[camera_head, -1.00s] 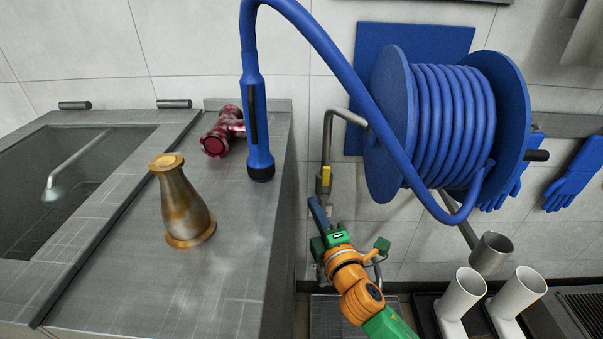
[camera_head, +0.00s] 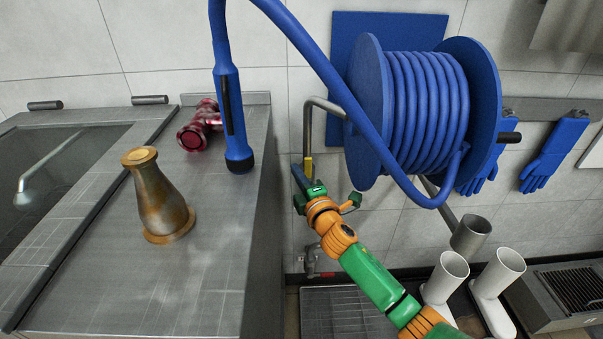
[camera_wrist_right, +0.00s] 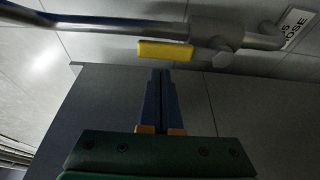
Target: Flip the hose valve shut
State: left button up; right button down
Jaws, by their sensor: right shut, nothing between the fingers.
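The hose valve has a yellow lever (camera_head: 308,166) on a grey metal pipe (camera_head: 307,130) that runs down the wall beside the steel counter. In the right wrist view the yellow lever (camera_wrist_right: 165,50) points left from the grey valve body (camera_wrist_right: 212,35), roughly along the pipe. My right gripper (camera_head: 297,171) is shut and empty, close to the lever at its lower left. In the right wrist view its dark blue fingers (camera_wrist_right: 160,76) are together, with their tips just below the lever; I cannot tell whether they touch. My left gripper is not in view.
A blue hose reel (camera_head: 415,110) hangs right of the pipe, its hose looping to a blue nozzle (camera_head: 235,120) by the counter edge. The counter (camera_head: 210,250) bears a brass-coloured vessel (camera_head: 160,200) and a red fitting (camera_head: 200,125).

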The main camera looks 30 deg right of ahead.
aim_at(311, 168)
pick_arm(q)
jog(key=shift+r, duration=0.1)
pick_arm(e)
jog(key=shift+s+d, duration=0.2)
jog(key=shift+d, duration=0.2)
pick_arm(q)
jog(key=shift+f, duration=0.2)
